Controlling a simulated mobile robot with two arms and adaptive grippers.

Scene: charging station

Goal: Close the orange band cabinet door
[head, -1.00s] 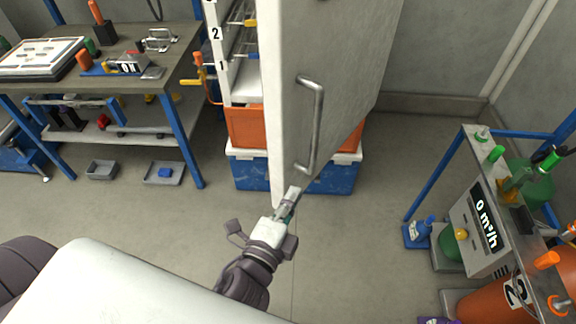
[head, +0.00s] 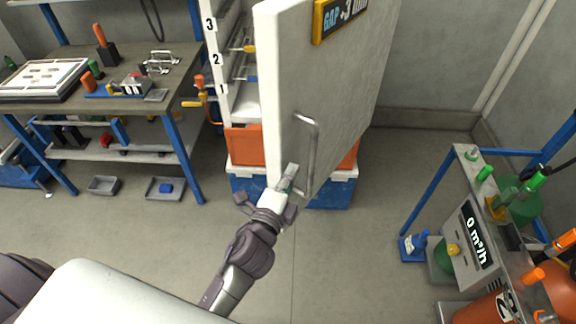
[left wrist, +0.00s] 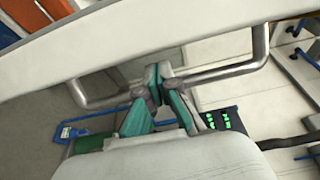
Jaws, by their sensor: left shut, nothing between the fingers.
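The white cabinet door (head: 345,85) stands open in the head view, its near edge toward me. It has a grey metal bar handle (head: 314,150), which also crosses the left wrist view (left wrist: 225,72). Behind the door, the cabinet (head: 222,90) shows numbered shelves above an orange band (head: 243,145). My left gripper (head: 290,175) is at the door's lower near corner, beside the handle's lower end. In the left wrist view its teal fingers (left wrist: 158,80) are shut and empty, overlapping the handle bar; I cannot tell whether they touch it. My right gripper is out of view.
A workbench (head: 175,75) with tools stands at the left, with small grey trays (head: 165,188) on the floor. A gas-bottle rack (head: 465,160) with a flow display (head: 478,240) stands at the right. The floor (head: 370,200) between door and rack is clear.

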